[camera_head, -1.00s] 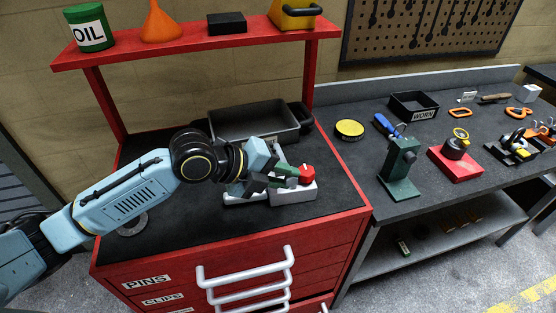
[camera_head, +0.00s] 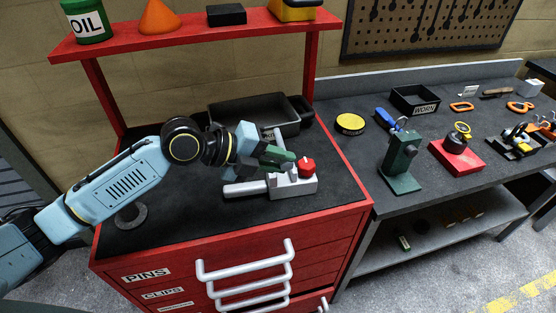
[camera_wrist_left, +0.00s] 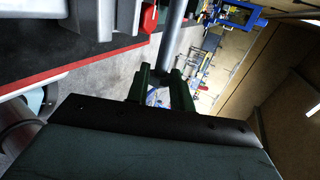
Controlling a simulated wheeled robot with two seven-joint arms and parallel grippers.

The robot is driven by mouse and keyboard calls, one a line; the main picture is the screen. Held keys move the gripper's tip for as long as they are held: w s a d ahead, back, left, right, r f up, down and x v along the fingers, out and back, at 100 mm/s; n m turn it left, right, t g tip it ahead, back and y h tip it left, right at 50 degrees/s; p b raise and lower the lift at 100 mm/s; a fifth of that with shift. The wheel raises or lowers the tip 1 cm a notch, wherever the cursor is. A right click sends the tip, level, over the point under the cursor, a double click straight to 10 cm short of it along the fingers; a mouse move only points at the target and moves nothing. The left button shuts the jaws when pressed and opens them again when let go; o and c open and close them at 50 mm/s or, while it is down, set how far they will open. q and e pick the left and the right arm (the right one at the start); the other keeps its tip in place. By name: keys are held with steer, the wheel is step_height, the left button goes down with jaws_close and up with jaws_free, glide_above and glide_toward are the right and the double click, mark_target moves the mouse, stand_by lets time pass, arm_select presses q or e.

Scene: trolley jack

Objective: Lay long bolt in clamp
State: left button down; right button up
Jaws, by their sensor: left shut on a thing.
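The clamp (camera_head: 306,187) is a light grey block with a red knob (camera_head: 307,165), standing on the red cabinet's dark top in the head view. A thick grey cylinder (camera_head: 244,188) lies level at its left; I cannot tell whether it belongs to the clamp. My left gripper (camera_head: 288,162), with dark green fingers, is above the clamp, left of the knob. In the left wrist view it (camera_wrist_left: 163,88) is shut on the long bolt (camera_wrist_left: 172,42), a grey rod running up the picture beside the red knob (camera_wrist_left: 150,18). My fingers hide part of the bolt. My right gripper is not visible.
A grey tray (camera_head: 225,112) stands behind the clamp. A metal ring (camera_head: 130,216) lies at the cabinet's left. A red shelf (camera_head: 190,38) spans above. The workbench at right holds a yellow tin (camera_head: 350,124), a green stand (camera_head: 402,160) and a red block (camera_head: 456,158).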

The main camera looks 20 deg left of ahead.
arm_select(q)
steer(key=shift+f+b, duration=3.75)
steer(key=shift+f, duration=0.55)
steer(key=shift+f, duration=0.2)
steer(key=c, duration=1.1)
jaws_free()
steer(key=shift+c, duration=0.2)
steer(key=shift+a, duration=0.1)
steer(key=b+v, duration=0.1)
steer(key=v, duration=1.2)
steer(key=shift+b, duration=0.4)
steer(key=shift+s+a, duration=0.1)
